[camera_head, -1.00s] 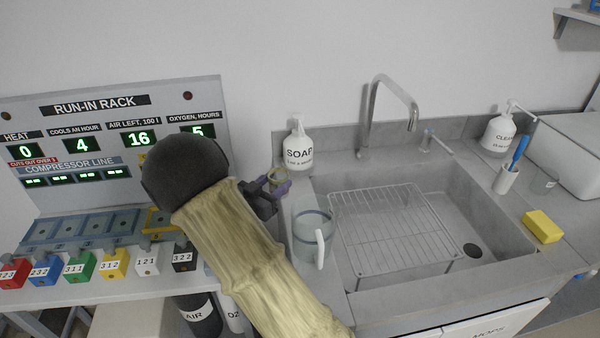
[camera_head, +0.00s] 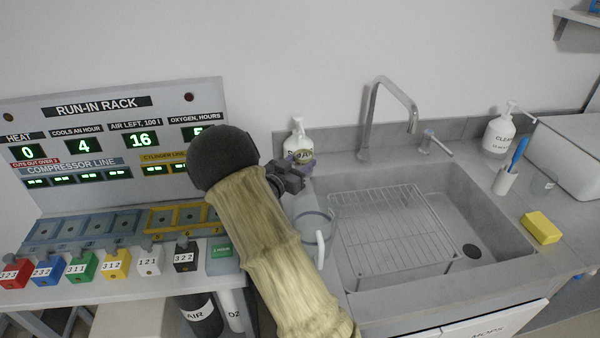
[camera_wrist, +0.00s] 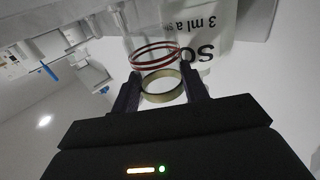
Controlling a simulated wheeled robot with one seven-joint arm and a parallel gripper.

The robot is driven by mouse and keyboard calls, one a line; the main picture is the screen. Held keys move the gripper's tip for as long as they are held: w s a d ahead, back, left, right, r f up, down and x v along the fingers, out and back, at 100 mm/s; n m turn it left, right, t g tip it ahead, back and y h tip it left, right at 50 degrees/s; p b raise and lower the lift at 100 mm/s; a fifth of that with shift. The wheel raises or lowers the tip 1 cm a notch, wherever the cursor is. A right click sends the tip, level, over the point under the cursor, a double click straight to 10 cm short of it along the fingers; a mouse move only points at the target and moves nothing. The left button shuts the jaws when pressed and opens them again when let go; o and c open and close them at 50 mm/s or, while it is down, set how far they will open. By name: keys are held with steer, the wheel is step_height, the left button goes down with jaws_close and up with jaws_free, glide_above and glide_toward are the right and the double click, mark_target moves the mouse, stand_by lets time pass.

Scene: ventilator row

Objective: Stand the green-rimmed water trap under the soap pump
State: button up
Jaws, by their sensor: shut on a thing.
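The water trap (camera_wrist: 162,96) is a small clear cup with an olive-green rim and red bands, held between the two fingers of my gripper (camera_wrist: 160,84) in the wrist view. In the head view my gripper (camera_head: 296,172) holds the trap (camera_head: 302,156) in front of the white soap pump (camera_head: 297,136), partly covering its label. The soap bottle (camera_wrist: 218,40) appears upside down and close behind the trap in the wrist view. I cannot tell whether the trap touches the bottle or the counter. The trap's base is hard to see.
A clear jug (camera_head: 313,228) with a white handle stands on the counter just below my gripper. The sink with a wire rack (camera_head: 395,230) is to the right, with a tall faucet (camera_head: 372,115) behind. The run-in rack (camera_head: 110,130) and several coloured blocks are left.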

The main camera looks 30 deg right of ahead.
step_height(320, 180, down, 4)
steer(key=shift+a+r, duration=0.1)
steer(key=shift+r, duration=0.1)
steer(key=shift+f, duration=0.15)
steer(key=o, duration=1)
steer(key=shift+o, duration=0.2)
steer(key=shift+r, duration=0.3)
steer(key=v, duration=1.2)
steer(key=shift+b, duration=0.35)
